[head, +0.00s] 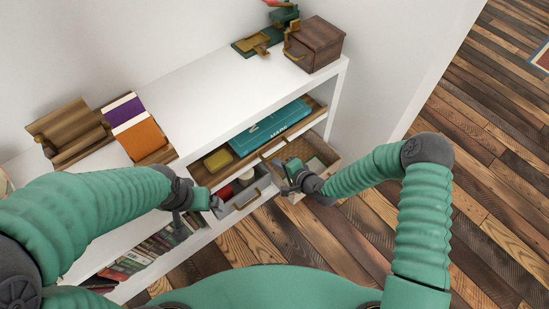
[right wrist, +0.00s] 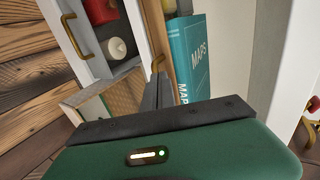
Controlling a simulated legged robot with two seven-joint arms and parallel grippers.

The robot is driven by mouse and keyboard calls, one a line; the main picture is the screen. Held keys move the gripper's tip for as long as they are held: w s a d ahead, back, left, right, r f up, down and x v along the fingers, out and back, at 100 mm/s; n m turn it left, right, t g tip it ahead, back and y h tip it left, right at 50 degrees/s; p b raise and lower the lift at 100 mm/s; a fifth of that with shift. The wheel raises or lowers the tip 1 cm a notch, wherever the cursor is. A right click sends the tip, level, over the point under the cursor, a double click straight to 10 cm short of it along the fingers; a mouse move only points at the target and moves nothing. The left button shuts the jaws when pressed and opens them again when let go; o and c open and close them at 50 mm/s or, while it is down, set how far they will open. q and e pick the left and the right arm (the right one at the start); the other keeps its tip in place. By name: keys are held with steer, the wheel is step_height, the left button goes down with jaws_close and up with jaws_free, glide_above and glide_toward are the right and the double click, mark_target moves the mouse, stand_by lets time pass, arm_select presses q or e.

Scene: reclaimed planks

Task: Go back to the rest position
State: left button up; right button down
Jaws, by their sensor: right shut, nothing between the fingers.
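My right gripper (head: 283,167) is in front of the white shelf unit (head: 215,90), over the open wooden drawer (head: 322,152) at the right. In the right wrist view its dark fingers (right wrist: 158,90) are together with nothing between them. My left gripper (head: 214,203) is at the left, beside the open grey drawer (head: 238,211). It is small and dark there, and I cannot tell whether its fingers are apart. Both arms are bent and reach toward the shelf unit.
An upper pulled-out drawer holds a blue maps book (head: 270,125) and a yellow item (head: 218,160). The grey drawer holds a red item (head: 224,192) and a white one. A wooden box (head: 314,44) stands on the shelf top. The plank floor (head: 480,190) at the right is clear.

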steer(key=s+d+r+n+g+h+p, duration=0.1)
steer(key=s+d+r+n+g+h, duration=0.8)
steer(key=s+d+r, duration=1.1)
arm_select(q)
steer(key=w+p+v, duration=0.2)
steer(key=p+v, duration=0.9)
steer(key=v, duration=0.1)
steer(key=w+r+p+v, duration=0.1)
steer(key=w+p+v, duration=0.2)
steer(key=p+v, duration=0.9)
steer(key=shift+a, duration=0.4)
arm_select(e)
step_height(320, 180, up, 22)
steer(key=s+a+n+t+y, duration=0.1)
steer(key=s+a+t, duration=0.1)
steer(key=shift+a+f, duration=0.15)
steer(key=shift+f, duration=0.05)
arm_select(q)
steer(key=shift+r, duration=0.15)
